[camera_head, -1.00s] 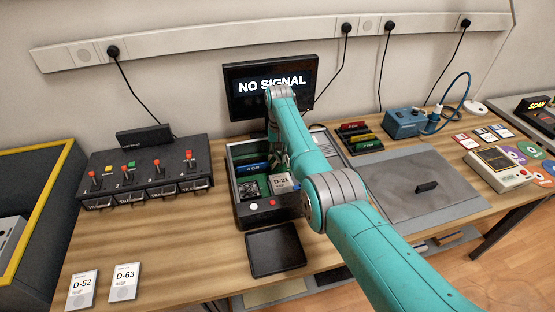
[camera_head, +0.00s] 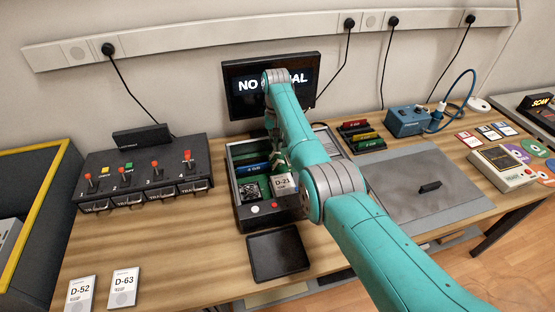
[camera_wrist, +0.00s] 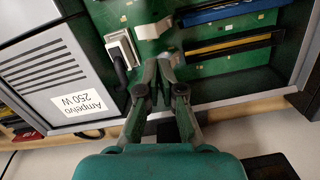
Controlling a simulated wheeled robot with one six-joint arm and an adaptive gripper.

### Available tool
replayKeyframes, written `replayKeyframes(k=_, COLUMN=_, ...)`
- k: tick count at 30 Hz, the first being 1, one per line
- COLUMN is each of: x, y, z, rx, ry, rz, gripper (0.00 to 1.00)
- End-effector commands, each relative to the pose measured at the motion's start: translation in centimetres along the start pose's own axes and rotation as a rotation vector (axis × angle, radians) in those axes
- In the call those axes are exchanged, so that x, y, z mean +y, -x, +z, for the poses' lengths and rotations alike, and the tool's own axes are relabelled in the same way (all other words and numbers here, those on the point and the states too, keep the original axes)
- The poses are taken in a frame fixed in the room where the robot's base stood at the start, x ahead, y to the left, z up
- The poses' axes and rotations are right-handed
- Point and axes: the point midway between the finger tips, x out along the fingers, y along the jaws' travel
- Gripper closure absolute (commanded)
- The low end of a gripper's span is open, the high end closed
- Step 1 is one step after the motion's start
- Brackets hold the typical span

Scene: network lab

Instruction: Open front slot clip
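The open computer case (camera_head: 240,204) holds a green board. In the wrist view, a dark slot (camera_wrist: 232,46) with a yellow stripe runs across the board (camera_wrist: 215,67), and a blue memory module (camera_wrist: 228,10) lies in the slot beyond it. A pale clip (camera_wrist: 168,54) is at the left end of the dark slot. My gripper (camera_wrist: 163,64) has its fingertips together right beside this clip; I cannot tell whether they touch it. Nothing shows between the fingers. In the head view my arm partly hides the case.
A grey power supply (camera_wrist: 55,75) labelled 250 W fills the left of the wrist view, with a white connector (camera_wrist: 122,48) beside it. A black tray (camera_head: 278,253) lies in front. Memory modules (camera_head: 362,136) lie to the right.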

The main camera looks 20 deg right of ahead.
Motion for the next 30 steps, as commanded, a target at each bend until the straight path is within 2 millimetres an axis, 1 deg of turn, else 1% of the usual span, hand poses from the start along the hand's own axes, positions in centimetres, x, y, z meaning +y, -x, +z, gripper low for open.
replayKeyframes(k=6, x=-0.2, y=3.0, z=0.1, rx=-0.005, ry=0.002, rz=0.000, gripper=1.00)
replayKeyframes(k=9, x=-0.2, y=4.0, z=0.2, rx=-0.008, ry=0.002, rz=0.001, gripper=1.00)
replayKeyframes(k=12, x=-0.2, y=4.6, z=0.2, rx=-0.009, ry=0.003, rz=0.001, gripper=1.00)
replayKeyframes(k=16, x=-0.3, y=5.0, z=0.3, rx=-0.011, ry=0.003, rz=0.001, gripper=1.00)
replayKeyframes(k=30, x=-0.2, y=5.0, z=0.3, rx=-0.011, ry=0.003, rz=0.001, gripper=1.00)
